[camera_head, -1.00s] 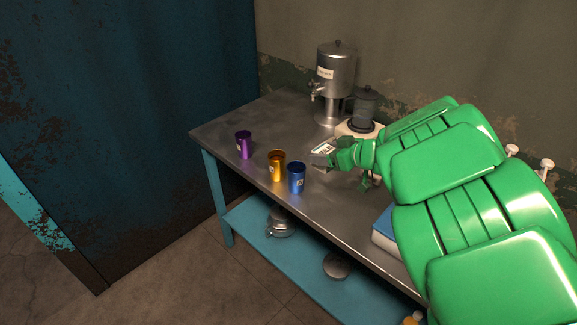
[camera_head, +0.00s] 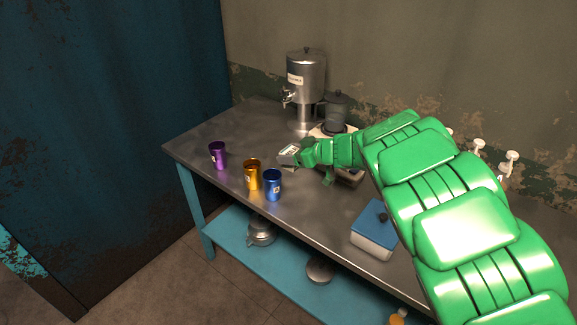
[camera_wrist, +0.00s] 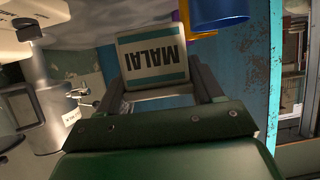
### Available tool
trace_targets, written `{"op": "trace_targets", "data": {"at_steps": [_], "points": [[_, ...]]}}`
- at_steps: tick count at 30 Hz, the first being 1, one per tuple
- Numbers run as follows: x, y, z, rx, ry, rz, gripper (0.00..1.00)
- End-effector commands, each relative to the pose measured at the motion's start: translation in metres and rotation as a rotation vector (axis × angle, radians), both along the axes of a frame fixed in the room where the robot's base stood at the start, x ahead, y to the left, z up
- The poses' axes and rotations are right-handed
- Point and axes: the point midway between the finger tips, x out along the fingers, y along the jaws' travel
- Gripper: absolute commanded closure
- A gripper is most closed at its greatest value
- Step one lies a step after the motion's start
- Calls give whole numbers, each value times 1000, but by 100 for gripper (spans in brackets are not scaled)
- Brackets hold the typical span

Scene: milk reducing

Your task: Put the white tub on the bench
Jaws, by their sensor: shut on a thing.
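A small white tub labelled MALAI (camera_wrist: 155,58) is between the fingers of my gripper (camera_wrist: 163,90) in the wrist view, its lettering upside down. My gripper is shut on it. In the head view the tub (camera_head: 289,153) is small, at the end of my green arm, with my gripper (camera_head: 293,154) partly hiding it. It appears over the grey metal bench (camera_head: 210,130), right of the cups. I cannot tell whether the tub touches the bench top.
Purple (camera_head: 217,156), gold (camera_head: 252,175) and blue (camera_head: 272,185) cups stand on the bench. A steel dispenser (camera_head: 305,78) and a grinder-like jar (camera_head: 336,112) stand behind my gripper. A blue-lidded box (camera_head: 374,232) stands near the front edge. Bare bench lies left of the cups.

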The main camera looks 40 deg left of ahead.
Motion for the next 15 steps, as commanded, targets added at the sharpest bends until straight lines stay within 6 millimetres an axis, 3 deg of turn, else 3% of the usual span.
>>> {"op": "trace_targets", "data": {"at_steps": [15], "points": [[24,27,-37,3,-2,2,69]]}}
